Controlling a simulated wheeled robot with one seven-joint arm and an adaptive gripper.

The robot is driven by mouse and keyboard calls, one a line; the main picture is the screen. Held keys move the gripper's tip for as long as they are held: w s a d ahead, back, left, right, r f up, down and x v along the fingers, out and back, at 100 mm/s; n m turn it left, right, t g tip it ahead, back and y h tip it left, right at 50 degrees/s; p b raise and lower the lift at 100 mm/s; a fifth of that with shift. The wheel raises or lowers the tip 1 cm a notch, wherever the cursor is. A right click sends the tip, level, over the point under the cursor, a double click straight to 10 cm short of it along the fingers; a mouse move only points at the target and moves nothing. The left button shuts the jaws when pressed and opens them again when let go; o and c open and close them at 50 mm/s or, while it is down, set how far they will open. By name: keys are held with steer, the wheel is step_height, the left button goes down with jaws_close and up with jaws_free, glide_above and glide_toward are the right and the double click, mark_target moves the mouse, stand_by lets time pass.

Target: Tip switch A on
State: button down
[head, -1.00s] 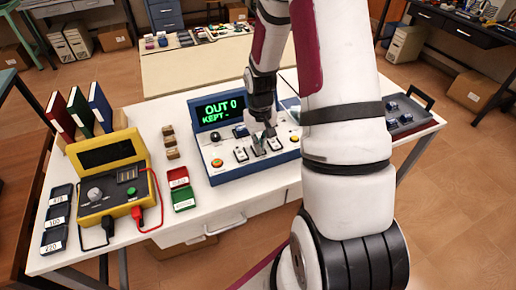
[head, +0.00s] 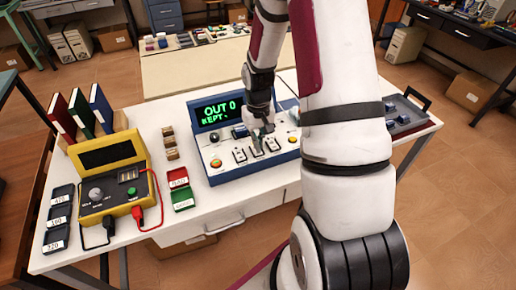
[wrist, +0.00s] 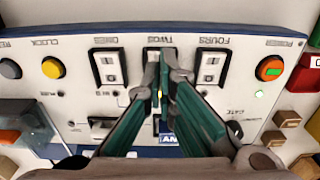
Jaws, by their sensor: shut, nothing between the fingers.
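The blue-edged console (head: 225,176) stands on the white bench, with three rocker switches in a row. In the wrist view, upside down, the labels appear to read FOURS at the right switch (wrist: 212,68), TWOS at the middle switch (wrist: 152,56) and ONES at the left switch (wrist: 109,68). I cannot read a letter A on any of them. My gripper (wrist: 168,72) is shut and empty, with its fingertips at the middle switch, partly hiding it. Whether they touch it is unclear. In the head view my gripper (head: 260,140) points down over the switch row. The display (head: 219,110) shows OUT 0 and KEPT.
A lit orange button (wrist: 269,68) is right of the switches in the wrist view; a yellow button (wrist: 53,68) is left. A yellow meter (head: 108,178) with leads and small red and green trays (head: 179,178) stand left of the console. A grey tray (head: 410,121) is at right.

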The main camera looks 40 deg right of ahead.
steer(key=shift+r+p, duration=1)
steer(key=shift+r, duration=1.3)
steer(key=shift+r, duration=0.1)
steer(key=s+a+r+n+t, duration=0.1)
steer(key=s+a+r, duration=0.15)
steer(key=r, duration=0.45)
steer(key=s+a+r+t+h, duration=0.1)
steer(key=a+r, duration=0.3)
steer(key=r, duration=0.3)
steer(key=s+a+r+n+t, duration=0.1)
steer(key=a+r, duration=0.2)
steer(key=r, duration=0.4)
steer(key=s+a+r+t, duration=0.1)
steer(key=s+a+r, duration=0.3)
steer(key=s, duration=0.3)
steer(key=s+a+r+n+t+y, duration=0.1)
steer(key=s+a+r, duration=0.3)
steer(key=s, duration=0.3)
steer(key=shift+s+a+r+t, duration=0.3)
steer(key=shift+s+r, duration=0.05)
steer(key=shift+r, duration=0.05)
